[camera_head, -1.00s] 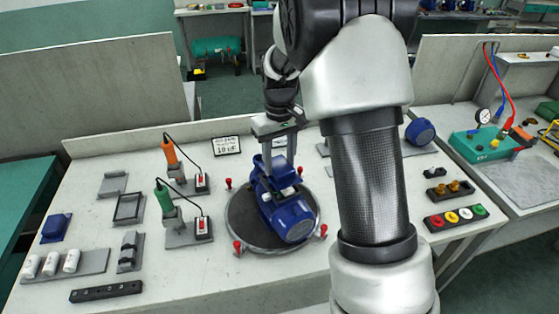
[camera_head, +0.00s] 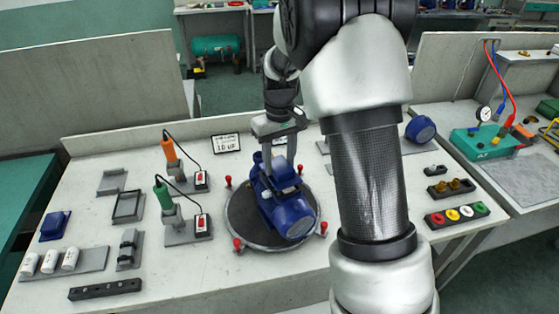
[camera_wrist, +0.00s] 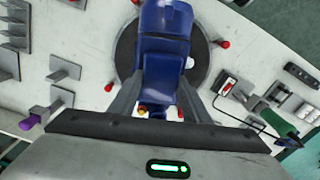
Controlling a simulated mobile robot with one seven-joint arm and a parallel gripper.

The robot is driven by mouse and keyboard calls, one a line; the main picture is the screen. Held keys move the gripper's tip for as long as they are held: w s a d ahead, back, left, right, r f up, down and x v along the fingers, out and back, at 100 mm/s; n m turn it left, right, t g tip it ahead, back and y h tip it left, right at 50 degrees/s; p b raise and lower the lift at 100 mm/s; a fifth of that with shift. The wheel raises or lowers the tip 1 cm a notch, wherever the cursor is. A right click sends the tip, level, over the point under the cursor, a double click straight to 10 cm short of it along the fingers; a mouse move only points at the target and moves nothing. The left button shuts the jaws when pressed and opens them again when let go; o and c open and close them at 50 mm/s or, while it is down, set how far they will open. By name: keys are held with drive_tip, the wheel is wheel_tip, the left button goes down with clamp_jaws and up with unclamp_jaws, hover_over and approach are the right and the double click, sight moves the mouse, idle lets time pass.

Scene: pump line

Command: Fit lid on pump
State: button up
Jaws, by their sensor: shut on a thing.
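The blue pump (camera_head: 292,219) lies on a dark round turntable (camera_head: 241,226) in the middle of the bench. My gripper (camera_head: 279,171) is over the rear upper part of the pump, fingers pointing down. It is shut on a blue lid (camera_wrist: 161,88), which shows between the two fingers (camera_wrist: 157,92) in the wrist view. Small yellow and red parts (camera_wrist: 143,111) show by the lid's near edge. The lid and pump are the same blue, so I cannot tell whether the lid is touching the pump or fully seated.
Red-topped posts (camera_head: 237,244) surround the turntable. Orange (camera_head: 171,150) and green-handled (camera_head: 162,196) tools stand in holders at left. A blue block (camera_head: 55,226), white cylinders (camera_head: 70,259) and a black strip (camera_head: 106,290) lie further left. Coloured buttons (camera_head: 466,213) are at right.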

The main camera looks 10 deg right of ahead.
drive_tip(key=shift+f+b, duration=0.8)
drive_tip(key=shift+f, duration=0.4)
drive_tip(key=o, duration=1.1)
drive_tip(key=shift+o, duration=0.2)
drive_tip(key=shift+r, duration=0.1)
drive_tip(key=shift+r+p, duration=2.2)
drive_tip(key=shift+r, duration=0.75)
wheel_tip(320, 180, up, 17)
drive_tip(key=shift+r, duration=0.2)
drive_tip(key=shift+s, duration=0.1)
